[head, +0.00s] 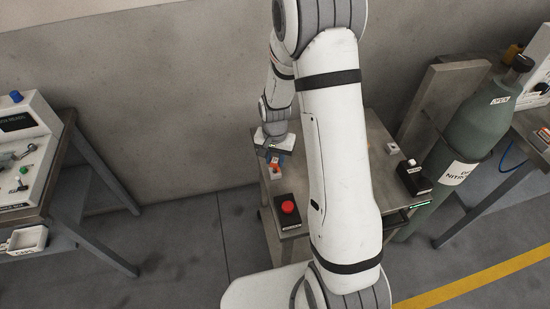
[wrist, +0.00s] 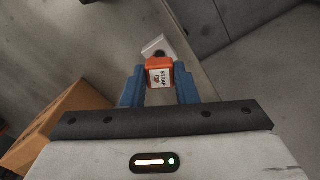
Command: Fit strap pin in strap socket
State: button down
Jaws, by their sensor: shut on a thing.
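My gripper (wrist: 160,88) is shut on the strap pin (wrist: 159,72), an orange block with a white label reading STRAP, held between the blue fingertips. In the head view the orange pin (head: 275,162) shows small below my gripper, over the left part of the table. A white block with a dark round hole (wrist: 156,46), which looks like the strap socket, lies just beyond the pin in the wrist view. The pin's lower end is hidden, so I cannot tell whether it touches the block.
A red button on a black box (head: 288,207) stands at the front of the table (head: 375,130). A small white block (head: 392,147) and a black device (head: 411,180) are to the right, beside a green gas bottle (head: 470,120). A brown box-like shape (wrist: 65,112) fills the wrist view's left side.

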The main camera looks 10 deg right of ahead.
aim_at(275, 161)
jog(key=shift+f+b, duration=1.4)
jog(key=shift+f, duration=0.25)
jog(key=c, duration=1.1)
grip_release()
jog(key=shift+o, duration=0.2)
jog(key=shift+r, duration=3.9)
jog(key=shift+r, duration=0.15)
jog(key=s+r+n+t, duration=0.2)
jog(key=s+r+n, duration=0.3)
jog(key=s+r, duration=1.1)
jog(key=s, duration=0.3)
jog(key=shift+d+r+n+t, duration=0.3)
jog(key=shift+r+n, duration=0.05)
jog(key=shift+n, duration=0.05)
jog(key=shift+s, duration=0.35)
jog(key=shift+c, duration=0.2)
